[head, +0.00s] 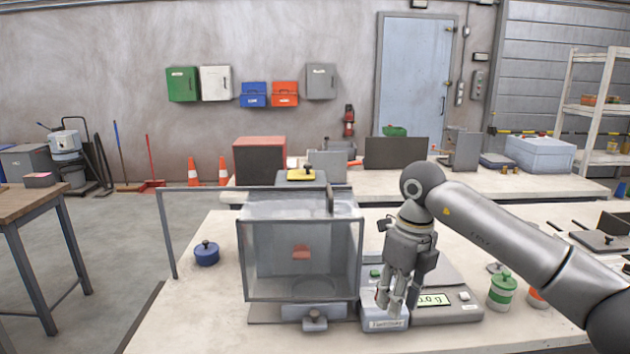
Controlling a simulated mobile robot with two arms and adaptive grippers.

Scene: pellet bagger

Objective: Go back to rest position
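My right gripper (397,300) points down at the right of centre, in front of the scale. Its fingers look apart, and I see nothing held between them. It hides part of the small white device and the scale behind it. I cannot tell whether its tips touch anything. My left gripper is not in view.
A scale (450,312) with a lit display and a green-banded jar (502,292) are to the right. A blue pot (207,254) sits left on the worktable (195,320).

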